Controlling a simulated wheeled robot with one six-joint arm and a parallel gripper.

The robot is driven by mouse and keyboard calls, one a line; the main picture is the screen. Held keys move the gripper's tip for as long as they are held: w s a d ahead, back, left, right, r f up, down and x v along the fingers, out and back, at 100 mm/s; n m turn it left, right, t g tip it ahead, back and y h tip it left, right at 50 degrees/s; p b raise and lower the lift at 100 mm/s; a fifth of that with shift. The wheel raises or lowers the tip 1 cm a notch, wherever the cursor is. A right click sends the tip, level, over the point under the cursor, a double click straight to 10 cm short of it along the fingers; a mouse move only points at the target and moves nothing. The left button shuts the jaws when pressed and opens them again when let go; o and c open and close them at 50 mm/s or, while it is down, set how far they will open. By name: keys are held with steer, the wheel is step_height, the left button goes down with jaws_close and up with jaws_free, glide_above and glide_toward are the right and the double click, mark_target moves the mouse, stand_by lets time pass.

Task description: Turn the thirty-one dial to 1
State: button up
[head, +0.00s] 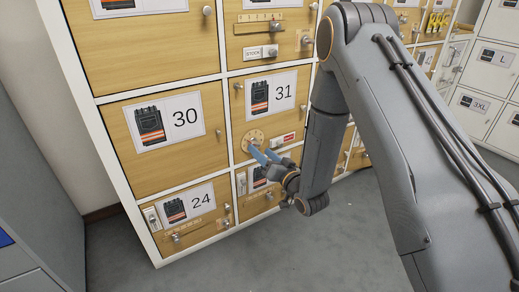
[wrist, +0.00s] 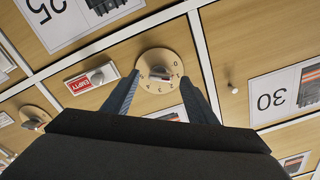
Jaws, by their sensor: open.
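The thirty-one dial is a round tan plate (head: 252,141) at the lower left of the wooden door marked 31 (head: 271,96). In the wrist view, which is upside down, the dial (wrist: 148,59) shows digits around its rim and a small grey knob (wrist: 160,73) in its middle. I cannot tell for sure which digit the knob points to. My gripper (head: 260,153) is open in front of the dial. In the wrist view its fingers (wrist: 160,76) stand either side of the knob, apart from it.
A red EMPTY sign with a grey slider (wrist: 91,78) sits beside the dial. Another dial (wrist: 33,117) lies further left in the wrist view. Door 30 (head: 170,121) has a small round knob (wrist: 232,87). Open grey floor (head: 280,250) lies in front of the lockers.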

steer(key=p+v, duration=0.1)
steer(key=v, duration=0.4)
stand_by(0.3)
steer(key=s+a+r+n+g+h, duration=0.3)
steer(key=s+a+r+g+h, duration=0.2)
steer(key=s+r+g, duration=0.15)
steer(key=s+d+r+n+g+h, duration=0.1)
steer(key=s+r+g, duration=0.2)
steer(key=s, duration=0.8)
steer(key=s+d+r+n+g+h, duration=0.1)
steer(key=s+r+g, duration=0.2)
steer(key=s, duration=0.7)
steer(key=s+d+r+g+h, duration=0.2)
steer(key=s+r+g, duration=0.1)
steer(key=s, duration=0.8)
steer(key=d+r+m+p, duration=0.3)
steer(key=d+r+p, duration=0.7)
steer(key=r+p, duration=0.3)
steer(key=d+r+m+h+p, duration=0.1)
steer(key=d+r+m+p, duration=0.1)
steer(key=d+r+p, duration=0.8)
step_height(320, 180, up, 3)
steer(key=p, duration=0.9)
steer(key=shift+m, duration=0.4)
